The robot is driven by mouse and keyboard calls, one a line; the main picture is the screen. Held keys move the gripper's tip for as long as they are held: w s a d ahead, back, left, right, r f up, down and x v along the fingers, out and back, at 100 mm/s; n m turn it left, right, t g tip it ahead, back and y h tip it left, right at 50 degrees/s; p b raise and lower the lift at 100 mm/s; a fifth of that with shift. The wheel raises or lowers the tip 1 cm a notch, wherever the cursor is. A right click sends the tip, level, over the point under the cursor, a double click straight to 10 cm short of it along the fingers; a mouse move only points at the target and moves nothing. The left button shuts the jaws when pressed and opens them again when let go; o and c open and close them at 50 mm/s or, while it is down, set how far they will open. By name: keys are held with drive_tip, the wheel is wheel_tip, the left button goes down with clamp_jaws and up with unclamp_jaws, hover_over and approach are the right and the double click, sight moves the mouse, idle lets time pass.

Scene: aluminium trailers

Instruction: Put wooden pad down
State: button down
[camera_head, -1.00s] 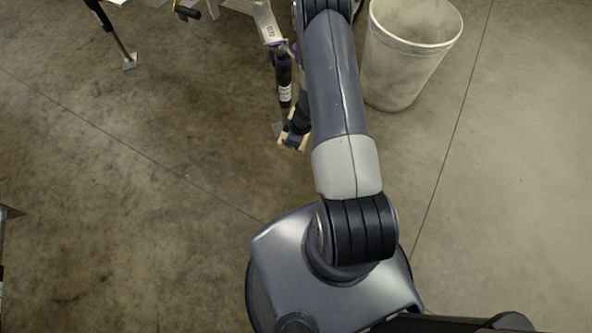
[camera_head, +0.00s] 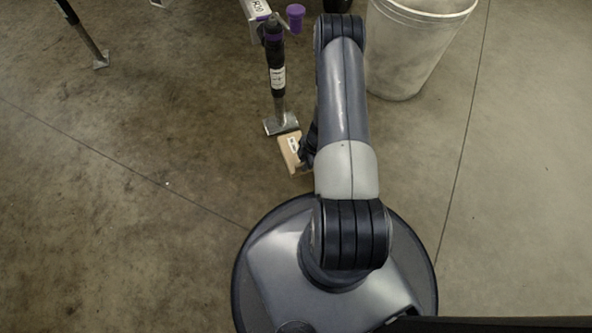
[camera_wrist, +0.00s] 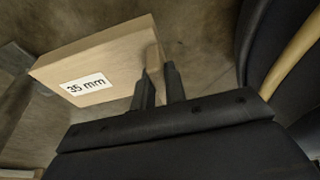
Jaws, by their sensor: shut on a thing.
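The wooden pad (camera_head: 288,150) is a pale block with a white label; the label reads "35 mm" in the wrist view (camera_wrist: 118,62). My gripper (camera_wrist: 158,75) is shut on one end of the pad. In the head view my gripper (camera_head: 306,150) is partly hidden behind my arm. The pad is low, close to the floor and just in front of the metal foot (camera_head: 282,124) of a trailer support leg (camera_head: 277,72). I cannot tell whether the pad touches the floor.
A whitish bin (camera_head: 412,50) stands at the upper right, close to my arm. A purple cup-like part (camera_head: 296,16) is beside the trailer leg's top. Another leg (camera_head: 88,38) stands at the upper left. The concrete floor (camera_head: 120,220) at left is clear.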

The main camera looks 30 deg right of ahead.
sight(307, 172)
wheel_tip(307, 172, down, 10)
drive_tip(key=b, duration=0.4)
drive_tip(key=shift+f+b, duration=0.2)
drive_tip(key=shift+b, duration=0.25)
drive_tip(key=c, duration=1.5)
unclamp_jaws()
drive_tip(key=shift+o, duration=0.2)
drive_tip(key=shift+r, duration=0.1)
drive_tip(key=p+v, duration=0.6)
drive_tip(key=v, duration=0.6)
drive_tip(key=shift+r, duration=0.15)
